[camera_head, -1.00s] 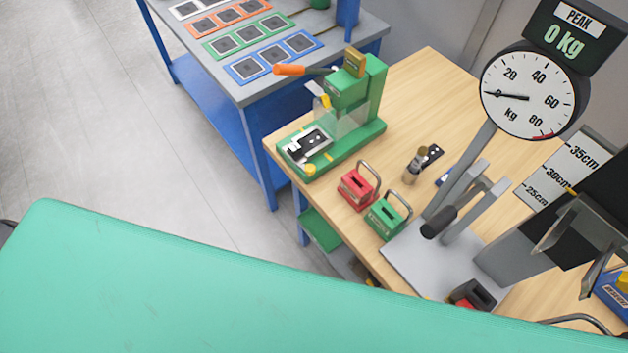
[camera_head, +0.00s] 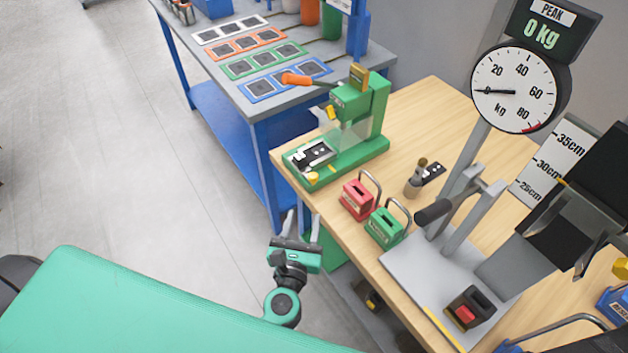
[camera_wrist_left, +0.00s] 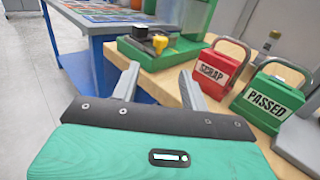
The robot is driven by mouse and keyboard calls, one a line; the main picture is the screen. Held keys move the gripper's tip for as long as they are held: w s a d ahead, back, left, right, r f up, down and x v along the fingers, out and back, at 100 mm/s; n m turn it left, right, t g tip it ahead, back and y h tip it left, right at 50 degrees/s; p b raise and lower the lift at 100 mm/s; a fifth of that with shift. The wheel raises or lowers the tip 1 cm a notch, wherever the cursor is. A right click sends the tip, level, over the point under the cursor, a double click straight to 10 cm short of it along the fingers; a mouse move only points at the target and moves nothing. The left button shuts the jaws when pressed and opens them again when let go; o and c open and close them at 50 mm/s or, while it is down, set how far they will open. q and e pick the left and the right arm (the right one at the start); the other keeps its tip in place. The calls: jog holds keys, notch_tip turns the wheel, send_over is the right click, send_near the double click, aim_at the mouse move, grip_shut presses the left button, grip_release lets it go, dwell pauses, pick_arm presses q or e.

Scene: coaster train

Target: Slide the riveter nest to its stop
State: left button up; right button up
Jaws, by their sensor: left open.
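The green riveter (camera_head: 372,105) stands at the far left corner of the wooden bench, with an orange-handled lever (camera_head: 298,80). Its nest (camera_head: 309,154), a light plate with a dark part on it, sits on the front of the green base, outside the clear guard (camera_head: 350,132). A yellow knob (camera_head: 313,177) is at the nest's near end. My left gripper (camera_head: 302,220) is open and empty, off the bench's left edge and short of the knob. In the left wrist view its fingers (camera_wrist_left: 160,82) point toward the yellow knob (camera_wrist_left: 160,44). My right gripper is not in view.
A red SCRAP box (camera_head: 357,200) and a green PASSED box (camera_head: 386,228) stand right of the riveter along the bench edge. A pull-test stand with dial (camera_head: 515,90) is farther right. A blue-legged table (camera_head: 250,100) with colored trays is behind. Floor at left is clear.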

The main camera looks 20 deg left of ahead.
aim_at(312, 182)
pick_arm(q)
jog(key=w+p, duration=0.1)
jog(key=w, duration=0.3)
jog(key=w+a+p, duration=0.1)
jog(key=w, duration=0.3)
jog(key=w+p, duration=0.2)
jog(key=w, duration=0.2)
jog(key=shift+a, duration=0.25)
jog(key=shift+w+f, duration=0.1)
jog(key=shift+w, duration=0.45)
grip_shut()
